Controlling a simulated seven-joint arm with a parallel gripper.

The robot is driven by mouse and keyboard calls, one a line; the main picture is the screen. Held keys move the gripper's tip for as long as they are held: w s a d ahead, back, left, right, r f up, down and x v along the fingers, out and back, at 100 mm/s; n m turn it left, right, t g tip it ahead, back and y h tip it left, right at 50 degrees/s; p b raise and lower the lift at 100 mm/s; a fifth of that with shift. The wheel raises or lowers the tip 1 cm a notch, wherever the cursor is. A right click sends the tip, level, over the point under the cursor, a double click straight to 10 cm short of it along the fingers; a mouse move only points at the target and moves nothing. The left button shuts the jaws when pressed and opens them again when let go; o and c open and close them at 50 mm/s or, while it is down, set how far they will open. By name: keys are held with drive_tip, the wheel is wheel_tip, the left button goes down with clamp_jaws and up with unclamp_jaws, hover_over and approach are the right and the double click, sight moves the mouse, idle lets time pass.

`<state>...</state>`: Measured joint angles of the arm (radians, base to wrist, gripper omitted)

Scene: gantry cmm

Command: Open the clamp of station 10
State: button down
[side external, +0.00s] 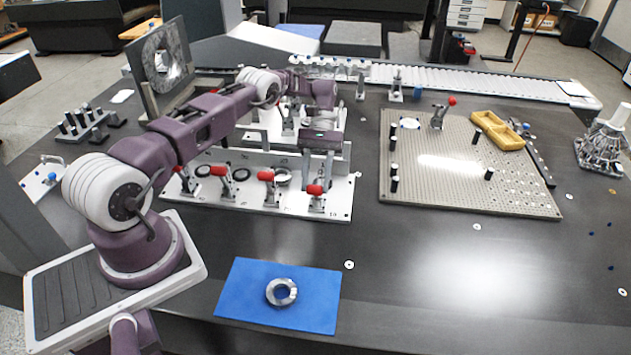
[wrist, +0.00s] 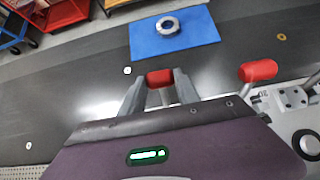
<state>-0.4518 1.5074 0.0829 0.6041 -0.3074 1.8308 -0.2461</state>
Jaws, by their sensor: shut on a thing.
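A row of toggle clamps with red handles stands on a white fixture plate (side external: 240,197). My gripper (wrist: 160,86) is shut on the red handle (wrist: 160,77) of the rightmost clamp in the side external view. In the wrist view the handle lies between the two grey fingertips. In the side external view the same red handle (side external: 315,190) sits below my wrist, and my fingers there are hard to make out. The station number is too small to read surely. The clamp's arm and base are mostly hidden in the wrist view.
A neighbouring red handle (wrist: 258,70) stands close beside my gripper. A blue mat (side external: 239,298) with a metal ring (side external: 273,297) lies at the front. A perforated plate (side external: 430,180) with posts and a yellow bin (side external: 483,119) is at the right. The front right table is mostly clear.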

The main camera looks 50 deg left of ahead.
drive_tip(key=c, duration=0.9)
unclamp_jaws()
wheel_tip(320, 180, up, 10)
